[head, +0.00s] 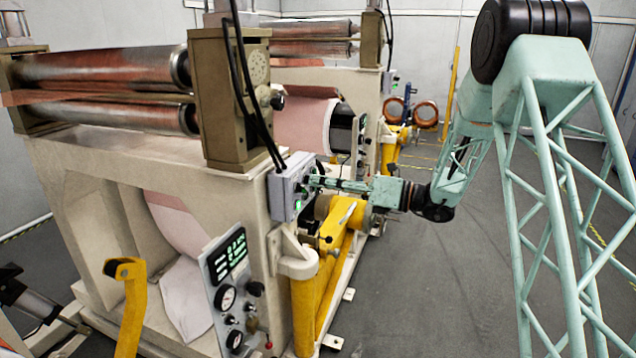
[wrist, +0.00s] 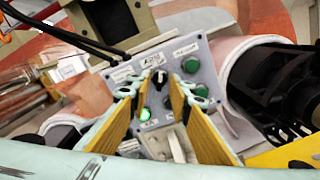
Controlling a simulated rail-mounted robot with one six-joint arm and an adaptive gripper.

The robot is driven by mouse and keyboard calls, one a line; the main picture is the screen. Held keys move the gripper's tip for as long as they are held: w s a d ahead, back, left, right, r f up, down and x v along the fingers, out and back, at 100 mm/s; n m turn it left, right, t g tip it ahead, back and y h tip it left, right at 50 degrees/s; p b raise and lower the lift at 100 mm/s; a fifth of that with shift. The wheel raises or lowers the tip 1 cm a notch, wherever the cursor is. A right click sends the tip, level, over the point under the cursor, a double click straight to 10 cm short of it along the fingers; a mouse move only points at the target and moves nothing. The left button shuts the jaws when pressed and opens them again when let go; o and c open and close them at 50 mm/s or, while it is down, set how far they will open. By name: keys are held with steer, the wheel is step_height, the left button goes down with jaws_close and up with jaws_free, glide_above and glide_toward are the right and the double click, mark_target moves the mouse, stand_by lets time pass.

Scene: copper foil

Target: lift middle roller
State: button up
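A grey control box (head: 290,185) hangs on the near machine's side. An upper metal roller (head: 105,66) and a lower roller (head: 120,116) lie on the machine; the labels are unreadable.
A lower panel (head: 228,275) with gauges and green digits is on the machine's front. A yellow arm (head: 338,228) stands below the control box. Black cables (head: 243,85) hang above the box. A second machine stands behind. The grey floor (head: 440,270) at right is clear.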

steer(key=v, duration=1.1)
stand_by(0.5)
steer(key=s+a+n+g+h+b, duration=0.35)
steer(key=s+n, duration=0.35)
steer(key=s, duration=0.9)
steer(key=s+a+n+g+h+b, duration=0.3)
steer(key=s+n, duration=0.4)
steer(key=s, duration=0.9)
steer(key=s+d+f+n+t+h+b, duration=0.1)
steer(key=s+d+f+n+h+b, duration=0.1)
steer(key=s+d, duration=0.4)
steer(key=s+d+f+n+t+h+b, duration=0.2)
steer(key=s+d+n+h+b, duration=0.3)
steer(key=s, duration=0.5)
steer(key=s+d+f+n+t+h+b, duration=0.1)
steer(key=s+d+f+n+h+b, duration=0.2)
steer(key=s+d+n, duration=0.4)
steer(key=shift+s+d+f+t+b, duration=0.4)
steer(key=shift+s+d+f, duration=0.15)
steer(key=shift+s+d, duration=0.35)
steer(key=shift+h, duration=0.25)
